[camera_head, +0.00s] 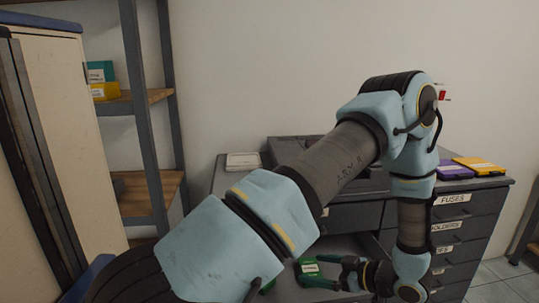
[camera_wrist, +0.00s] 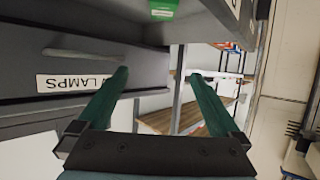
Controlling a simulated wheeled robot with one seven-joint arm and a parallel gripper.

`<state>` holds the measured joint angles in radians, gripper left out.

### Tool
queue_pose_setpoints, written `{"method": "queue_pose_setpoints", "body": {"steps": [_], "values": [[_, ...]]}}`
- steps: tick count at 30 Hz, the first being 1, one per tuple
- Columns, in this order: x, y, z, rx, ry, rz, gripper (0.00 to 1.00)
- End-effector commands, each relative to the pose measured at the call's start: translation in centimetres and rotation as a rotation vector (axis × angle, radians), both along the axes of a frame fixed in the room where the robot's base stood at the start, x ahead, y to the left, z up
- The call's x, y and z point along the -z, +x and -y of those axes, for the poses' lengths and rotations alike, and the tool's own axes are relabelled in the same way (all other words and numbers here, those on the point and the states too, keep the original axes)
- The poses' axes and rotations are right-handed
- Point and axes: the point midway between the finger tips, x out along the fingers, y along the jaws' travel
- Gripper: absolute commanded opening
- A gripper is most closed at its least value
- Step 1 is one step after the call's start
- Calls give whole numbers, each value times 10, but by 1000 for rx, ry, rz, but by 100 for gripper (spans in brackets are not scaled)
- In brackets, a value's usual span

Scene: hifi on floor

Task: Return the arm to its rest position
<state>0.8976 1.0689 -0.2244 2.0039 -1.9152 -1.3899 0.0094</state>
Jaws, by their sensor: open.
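My arm crosses the head view from the lower left, rises to a bent elbow and hangs down on the right. My gripper (camera_head: 322,271) is low beside the grey drawer cabinet (camera_head: 470,228), pointing left. In the wrist view my gripper (camera_wrist: 157,76) shows two green fingers spread wide with nothing between them. A drawer front labelled LAMPS (camera_wrist: 98,80) is close to the left finger. A green labelled box (camera_head: 308,268) shows near the fingers in the head view; a green labelled item (camera_wrist: 163,8) also shows at the top of the wrist view.
Purple (camera_head: 453,170) and yellow (camera_head: 480,166) cases lie on the cabinet top at right, and a pale tray (camera_head: 243,161) at left. A shelf rack (camera_head: 150,110) and a cream locker (camera_head: 65,120) stand at left. A drawer (camera_head: 345,245) seems pulled out beneath my arm.

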Motion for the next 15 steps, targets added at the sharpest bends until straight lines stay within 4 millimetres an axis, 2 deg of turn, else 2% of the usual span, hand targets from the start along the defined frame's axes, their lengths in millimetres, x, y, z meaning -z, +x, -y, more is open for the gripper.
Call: {"method": "queue_pose_setpoints", "body": {"steps": [8,15], "values": [[2,33,5,68,-114,-16,100],[-2,75,11,176,-261,-45,100]]}}
